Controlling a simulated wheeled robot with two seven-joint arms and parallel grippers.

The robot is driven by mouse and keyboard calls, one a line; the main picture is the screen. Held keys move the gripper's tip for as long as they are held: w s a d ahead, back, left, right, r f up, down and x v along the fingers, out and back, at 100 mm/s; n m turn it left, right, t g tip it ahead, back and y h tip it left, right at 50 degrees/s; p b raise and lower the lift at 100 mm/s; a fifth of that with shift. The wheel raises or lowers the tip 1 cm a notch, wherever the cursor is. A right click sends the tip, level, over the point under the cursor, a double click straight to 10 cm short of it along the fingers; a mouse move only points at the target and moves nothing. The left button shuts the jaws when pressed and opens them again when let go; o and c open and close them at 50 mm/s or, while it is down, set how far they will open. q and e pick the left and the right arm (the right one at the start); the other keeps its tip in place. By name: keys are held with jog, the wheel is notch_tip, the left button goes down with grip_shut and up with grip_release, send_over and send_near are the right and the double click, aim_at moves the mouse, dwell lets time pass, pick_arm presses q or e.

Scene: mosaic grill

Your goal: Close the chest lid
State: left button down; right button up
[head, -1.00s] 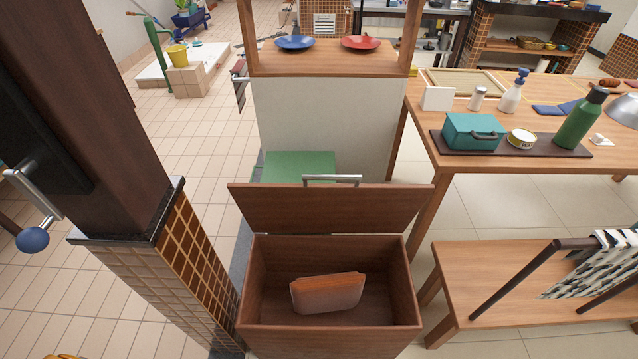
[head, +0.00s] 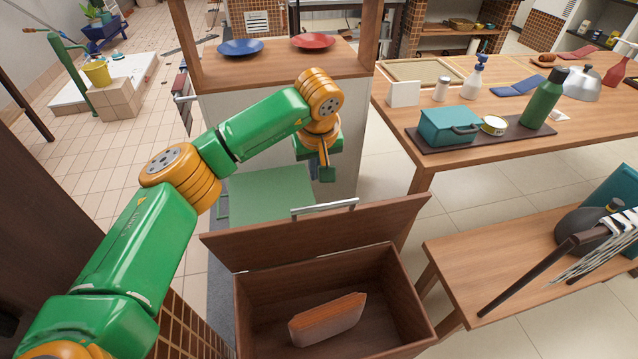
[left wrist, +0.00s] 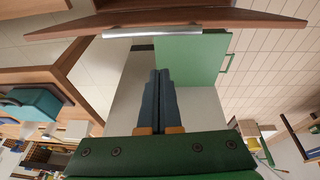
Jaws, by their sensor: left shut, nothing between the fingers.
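The wooden chest (head: 350,336) stands at the bottom centre of the head view. Its lid (head: 320,232) is raised, tilted up along the far edge, with a metal bar handle (head: 324,207) at its top edge. A brownish-orange block-like object (head: 328,320) lies inside. My left gripper (head: 326,172) is shut and empty, pointing down behind the raised lid, above and beyond the handle. In the left wrist view the lid (left wrist: 205,20) and its handle (left wrist: 152,32) lie across the top, apart from the closed fingertips (left wrist: 158,74). My right gripper is not in view.
A green panel or seat (head: 270,190) sits behind the lid. A counter (head: 355,65) with a blue plate and a red plate stands beyond. A table (head: 400,95) with a teal box and bottles is at right, and a bench (head: 455,250) stands right of the chest.

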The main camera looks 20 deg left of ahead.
pick_arm(q)
jog(key=a+r, duration=0.1)
jog(key=a, duration=0.1)
jog(key=y+p, duration=0.1)
jog(key=p, duration=0.3)
send_over(315, 214)
notch_tip(315, 214, down, 8)
jog(key=shift+a+f, duration=0.1)
jog(key=shift+f, duration=0.25)
jog(key=shift+f, duration=0.1)
